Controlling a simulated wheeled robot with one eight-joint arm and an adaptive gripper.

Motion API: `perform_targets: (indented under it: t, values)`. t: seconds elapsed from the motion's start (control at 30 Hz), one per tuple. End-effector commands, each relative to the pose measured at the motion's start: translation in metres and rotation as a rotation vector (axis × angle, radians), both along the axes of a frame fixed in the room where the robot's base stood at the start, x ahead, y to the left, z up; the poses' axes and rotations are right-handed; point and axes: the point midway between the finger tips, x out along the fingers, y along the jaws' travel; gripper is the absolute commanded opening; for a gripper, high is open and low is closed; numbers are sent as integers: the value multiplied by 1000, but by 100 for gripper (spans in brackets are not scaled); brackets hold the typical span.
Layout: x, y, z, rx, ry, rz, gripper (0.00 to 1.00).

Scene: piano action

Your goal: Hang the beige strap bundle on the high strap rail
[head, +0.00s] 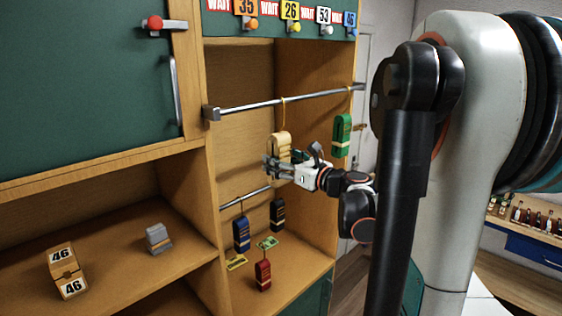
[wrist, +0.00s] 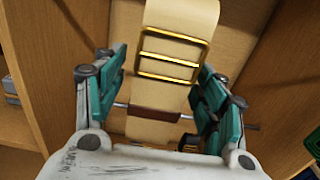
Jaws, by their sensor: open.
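The beige strap bundle (head: 280,141) hangs upright below the high strap rail (head: 300,100). Its thin hook reaches up to the rail and appears to be over it. My gripper (head: 271,165) is at the bundle's lower part. In the wrist view the bundle (wrist: 182,22), with its gold buckle and brown band, stands between the teal finger pads of my gripper (wrist: 162,82). The fingers are spread, with gaps on both sides of the strap. The hook's contact with the rail is too small to confirm.
A green bundle (head: 342,135) hangs to the right on the same rail. Below, blue (head: 241,233) and black (head: 277,215) bundles hang on the low rail (head: 246,197). A red bundle (head: 263,275) stands on the shelf. Cabinet walls stand on both sides.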

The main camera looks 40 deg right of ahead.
Motion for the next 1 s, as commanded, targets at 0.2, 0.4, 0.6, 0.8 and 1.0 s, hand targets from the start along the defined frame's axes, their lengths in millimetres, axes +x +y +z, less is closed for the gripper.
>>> perform_targets:
  t: [0.2,0.4,0.6,0.8,1.0]
  values:
    - [-5,-1,0,0,0,-1,65]
    - [-36,-4,0,0,0,-5,65]
    - [-78,-7,-1,0,0,-4,65]
    - [-108,-9,-1,0,0,-3,65]
    - [-119,-10,-1,0,0,-1,65]
